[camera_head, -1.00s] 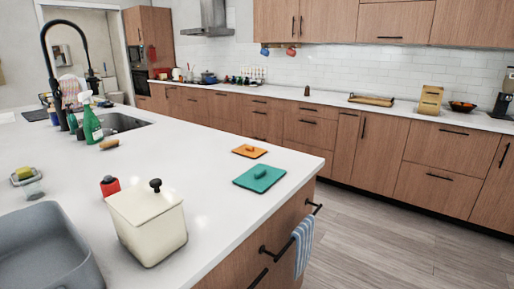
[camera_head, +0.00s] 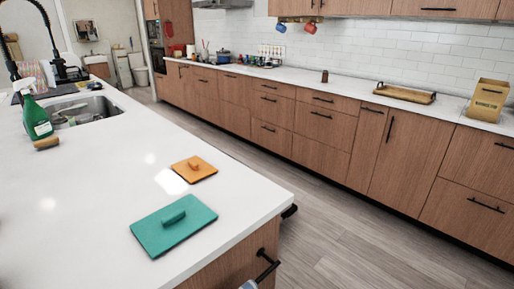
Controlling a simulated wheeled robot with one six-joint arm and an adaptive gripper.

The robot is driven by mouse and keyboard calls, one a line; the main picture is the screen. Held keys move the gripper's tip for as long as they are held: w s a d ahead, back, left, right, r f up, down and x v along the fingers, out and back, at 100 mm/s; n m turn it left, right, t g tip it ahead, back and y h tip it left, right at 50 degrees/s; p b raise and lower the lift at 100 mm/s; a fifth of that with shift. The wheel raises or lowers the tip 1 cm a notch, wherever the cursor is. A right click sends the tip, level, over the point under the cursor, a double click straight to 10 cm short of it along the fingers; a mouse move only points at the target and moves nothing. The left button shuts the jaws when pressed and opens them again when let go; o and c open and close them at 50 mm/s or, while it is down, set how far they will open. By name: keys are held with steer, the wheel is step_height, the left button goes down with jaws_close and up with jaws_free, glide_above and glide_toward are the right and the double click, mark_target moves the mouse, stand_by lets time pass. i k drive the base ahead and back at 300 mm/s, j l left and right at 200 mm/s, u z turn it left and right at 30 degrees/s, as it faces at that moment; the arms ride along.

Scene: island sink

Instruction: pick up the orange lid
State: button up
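The orange lid (camera_head: 194,170) lies flat on the white island top, near its right edge, in the head view. It is a flat square with a small raised handle in the middle. A larger teal lid (camera_head: 172,225) with a similar handle lies just in front of it, apart from it. My gripper does not show in the view.
The white island top (camera_head: 85,200) is bare to the left of the lids. A green spray bottle (camera_head: 35,118), a brown brush (camera_head: 46,143) and a sink (camera_head: 88,112) are farther back. Open wooden floor (camera_head: 335,245) lies between the island and the back counter.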

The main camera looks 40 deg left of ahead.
mark_target(194, 169)
steer(key=i+u, duration=0.4)
steer(key=i+l+u, duration=0.2)
steer(key=u, duration=0.15)
steer(key=i+l+u, duration=0.4)
steer(key=i+u, duration=0.2)
steer(key=u, duration=0.2)
steer(key=i+l+u, duration=0.15)
steer(key=u, duration=0.3)
steer(key=i+l+u, duration=0.15)
steer(key=u, duration=0.25)
steer(key=i+l+u, duration=0.1)
steer(key=l+u, duration=0.2)
steer(key=u, duration=0.15)
steer(key=i+l+u, duration=0.1)
steer(key=l+u, duration=0.15)
steer(key=u, duration=0.15)
steer(key=l+u, duration=0.3)
steer(key=u, duration=0.15)
steer(key=i+l+u, duration=0.1)
steer(key=l+u, duration=1.45)
steer(key=l, duration=0.15)
